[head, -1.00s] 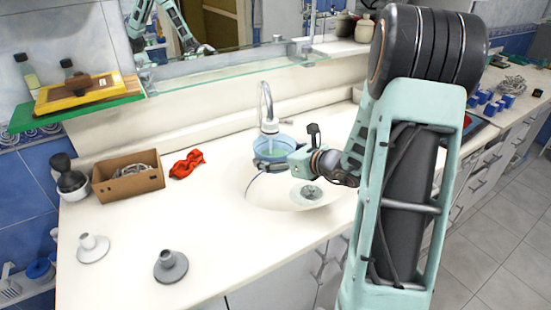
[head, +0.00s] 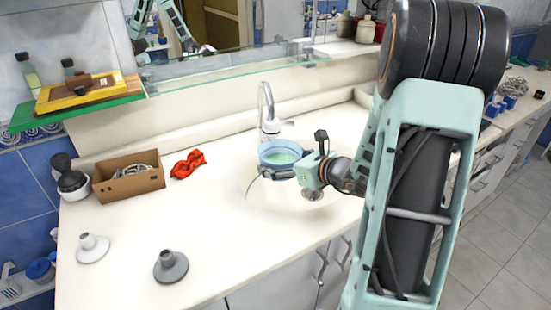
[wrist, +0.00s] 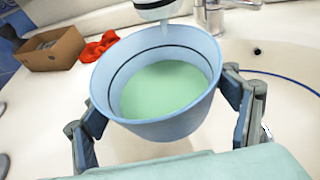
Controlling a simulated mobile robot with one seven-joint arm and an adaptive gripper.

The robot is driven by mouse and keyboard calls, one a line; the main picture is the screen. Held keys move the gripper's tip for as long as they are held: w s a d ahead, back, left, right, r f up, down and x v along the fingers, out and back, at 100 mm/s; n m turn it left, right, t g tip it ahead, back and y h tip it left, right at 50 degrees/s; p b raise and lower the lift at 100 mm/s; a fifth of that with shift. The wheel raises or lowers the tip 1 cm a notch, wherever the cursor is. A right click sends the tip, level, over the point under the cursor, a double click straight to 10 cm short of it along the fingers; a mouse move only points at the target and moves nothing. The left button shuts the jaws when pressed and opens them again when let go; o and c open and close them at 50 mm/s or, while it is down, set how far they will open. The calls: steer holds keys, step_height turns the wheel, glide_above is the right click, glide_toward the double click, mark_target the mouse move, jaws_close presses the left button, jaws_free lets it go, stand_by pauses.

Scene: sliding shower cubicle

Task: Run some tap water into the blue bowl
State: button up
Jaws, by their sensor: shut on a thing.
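The blue bowl (head: 281,145) is held upright over the sink basin (head: 330,209), in front of the tap (head: 266,104). It also shows large in the wrist view (wrist: 158,128). A flat pale green surface, which looks like water, lies inside it below the rim. My gripper (head: 292,172) is shut on the bowl, with its fingers on either side of the wall in the wrist view (wrist: 168,112). The tap's spout end (wrist: 157,8) is above the bowl's far rim there, with a small pale streak under it.
A cardboard box (head: 128,186) and a red cloth-like item (head: 188,164) sit on the counter at left. Two round-based stands (head: 171,267) are nearer the front edge. A glass shelf (head: 220,68) runs above the counter behind the tap.

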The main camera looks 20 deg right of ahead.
steer(key=shift+s, duration=0.6)
steer(key=shift+s+r, duration=0.1)
steer(key=s+r+p, duration=0.2)
steer(key=s+r, duration=0.1)
steer(key=s, duration=0.5)
steer(key=shift+d+r, duration=0.2)
stand_by(0.9)
